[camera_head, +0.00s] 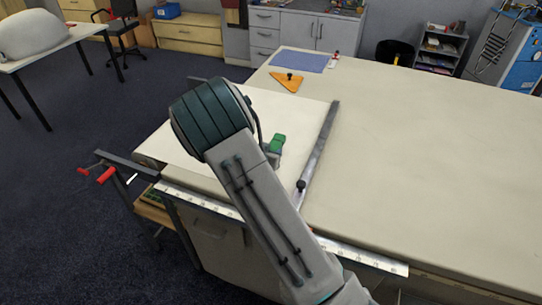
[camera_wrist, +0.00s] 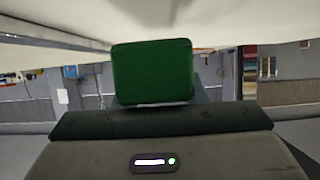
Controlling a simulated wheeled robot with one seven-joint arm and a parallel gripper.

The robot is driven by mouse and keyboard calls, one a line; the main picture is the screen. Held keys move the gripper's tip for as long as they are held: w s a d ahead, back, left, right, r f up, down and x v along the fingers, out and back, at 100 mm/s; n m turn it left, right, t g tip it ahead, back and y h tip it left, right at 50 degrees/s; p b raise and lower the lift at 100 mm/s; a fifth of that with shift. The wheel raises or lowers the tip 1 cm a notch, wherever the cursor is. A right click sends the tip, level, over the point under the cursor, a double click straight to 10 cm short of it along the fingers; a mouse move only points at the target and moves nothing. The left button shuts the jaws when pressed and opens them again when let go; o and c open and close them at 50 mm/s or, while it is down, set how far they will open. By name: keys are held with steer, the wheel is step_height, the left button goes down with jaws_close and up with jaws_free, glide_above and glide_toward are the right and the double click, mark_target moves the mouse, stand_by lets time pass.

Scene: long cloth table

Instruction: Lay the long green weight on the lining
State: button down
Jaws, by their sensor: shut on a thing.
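The long green weight shows as a small green block (camera_head: 278,142) just right of my arm's wrist in the head view, over the left end of the table. In the wrist view its green face (camera_wrist: 152,72) fills the middle, directly in front of my gripper (camera_wrist: 155,118). My gripper is shut on the weight; its fingertips are mostly hidden. A pale cream sheet (camera_head: 300,112), which looks like the lining, lies under and around my arm. My arm hides part of it. I cannot tell whether the weight touches it.
A long metal ruler (camera_head: 319,150) with a dark knob (camera_head: 300,185) lies along the sheet's right side. An orange triangle (camera_head: 287,82) and a blue sheet (camera_head: 299,62) lie farther back. Red-handled clamps (camera_head: 106,175) stick out at the left edge. The table's right side (camera_head: 430,150) is clear.

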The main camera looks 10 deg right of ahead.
step_height(320, 180, down, 2)
steer(key=shift+w+f, duration=0.1)
steer(key=shift+f, duration=0.2)
steer(key=shift+f+b, duration=0.35)
steer(key=shift+f, duration=0.15)
steer(key=shift+f, duration=0.1)
steer(key=shift+s, duration=0.2)
steer(key=c, duration=0.9)
jaws_free()
steer(key=shift+s+f, duration=0.15)
steer(key=shift+f, duration=0.1)
steer(key=shift+r, duration=0.15)
